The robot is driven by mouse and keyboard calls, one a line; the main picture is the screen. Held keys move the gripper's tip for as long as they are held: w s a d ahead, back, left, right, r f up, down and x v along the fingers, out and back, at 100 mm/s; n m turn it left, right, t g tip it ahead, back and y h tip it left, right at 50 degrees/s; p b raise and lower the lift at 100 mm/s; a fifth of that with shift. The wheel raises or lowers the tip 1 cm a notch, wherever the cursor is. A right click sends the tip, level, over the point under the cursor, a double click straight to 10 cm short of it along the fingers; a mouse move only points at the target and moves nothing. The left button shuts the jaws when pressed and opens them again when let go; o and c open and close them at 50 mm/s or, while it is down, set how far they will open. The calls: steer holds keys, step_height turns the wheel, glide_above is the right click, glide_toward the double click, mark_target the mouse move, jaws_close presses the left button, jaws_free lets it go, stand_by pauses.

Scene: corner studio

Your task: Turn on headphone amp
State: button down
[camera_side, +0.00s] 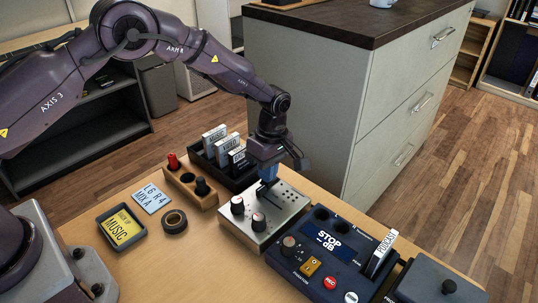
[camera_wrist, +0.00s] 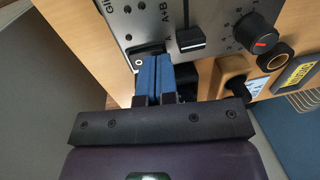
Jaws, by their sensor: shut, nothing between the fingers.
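The headphone amp appears to be the silver box (camera_side: 288,207) on the desk, with black knobs (camera_side: 237,205) on its top. My gripper (camera_side: 268,184) points down over its back part, fingers closed and empty. In the wrist view, the blue fingertips (camera_wrist: 160,62) are pressed together at the edge of the silver panel (camera_wrist: 215,50). A dark part shows just at the tips; I cannot tell whether it is a switch or whether they touch it. A black selector (camera_wrist: 190,40) and a round knob with an orange mark (camera_wrist: 257,33) are to the right.
A dark blue recorder (camera_side: 328,250) stands right of the amp, with a "PODCAST" card (camera_side: 383,251) upright. Behind left are a wooden jack holder (camera_side: 190,187) and a black card box (camera_side: 215,172).

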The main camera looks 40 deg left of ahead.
steer(key=shift+f, duration=0.3)
steer(key=shift+s+f, duration=0.15)
steer(key=shift+f, duration=0.15)
steer(key=shift+w+r, duration=0.2)
steer(key=shift+w, duration=0.6)
steer(key=shift+r, duration=0.15)
